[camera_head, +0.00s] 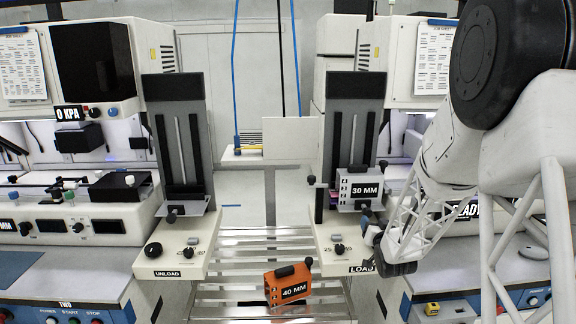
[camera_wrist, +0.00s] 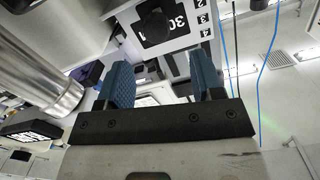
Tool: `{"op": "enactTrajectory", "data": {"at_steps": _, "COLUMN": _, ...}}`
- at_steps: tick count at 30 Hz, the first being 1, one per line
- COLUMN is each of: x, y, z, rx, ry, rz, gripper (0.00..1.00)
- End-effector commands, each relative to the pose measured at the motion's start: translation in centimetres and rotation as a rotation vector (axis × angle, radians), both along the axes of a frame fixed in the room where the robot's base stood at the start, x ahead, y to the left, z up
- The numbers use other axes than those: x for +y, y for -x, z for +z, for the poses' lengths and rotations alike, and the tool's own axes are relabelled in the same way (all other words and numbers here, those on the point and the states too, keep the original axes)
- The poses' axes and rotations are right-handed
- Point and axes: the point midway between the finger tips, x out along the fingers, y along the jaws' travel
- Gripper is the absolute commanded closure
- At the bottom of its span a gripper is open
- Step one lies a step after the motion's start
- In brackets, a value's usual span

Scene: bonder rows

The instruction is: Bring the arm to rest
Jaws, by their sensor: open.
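My gripper (camera_head: 368,228) is at the right of the head view, low by the LOAD station. In the wrist view its two blue fingers (camera_wrist: 162,78) are apart, with nothing held between them. A white box marked 30 MM (camera_head: 358,188) sits on the LOAD station, just above and left of my gripper. In the wrist view this white box (camera_wrist: 182,18) with its black knob lies beyond the fingertips, apart from them as far as I can tell. My arm comes in from the right and hides part of the right-hand machine.
An orange box marked 40 MM (camera_head: 287,287) lies tilted on the slatted metal rack (camera_head: 230,299) between the stations. The UNLOAD station (camera_head: 172,247) stands left. A small yellow item (camera_head: 432,308) is low right. A white shelf (camera_head: 268,160) is behind. Free room lies above the rack.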

Motion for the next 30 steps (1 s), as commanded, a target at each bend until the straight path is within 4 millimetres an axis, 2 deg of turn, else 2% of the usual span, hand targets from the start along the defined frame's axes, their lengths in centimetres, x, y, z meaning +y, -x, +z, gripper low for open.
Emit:
{"op": "enactTrajectory", "data": {"at_steps": 8, "x": 1.6, "y": 2.6, "z": 3.1, "rx": 0.138, "ry": 0.036, "rz": -0.022, "gripper": 0.39}}
{"op": "enactTrajectory", "data": {"at_steps": 14, "x": 3.1, "y": 5.9, "z": 5.4, "rx": 0.278, "ry": 0.066, "rz": -0.038, "gripper": 0.39}}
{"op": "enactTrajectory", "data": {"at_steps": 23, "x": 5.4, "y": 12.3, "z": 8.2, "rx": 0.491, "ry": 0.099, "rz": -0.047, "gripper": 0.39}}
{"op": "enactTrajectory", "data": {"at_steps": 30, "x": 7.2, "y": 18.5, "z": 9.9, "rx": 0.661, "ry": 0.121, "rz": -0.039, "gripper": 0.39}}
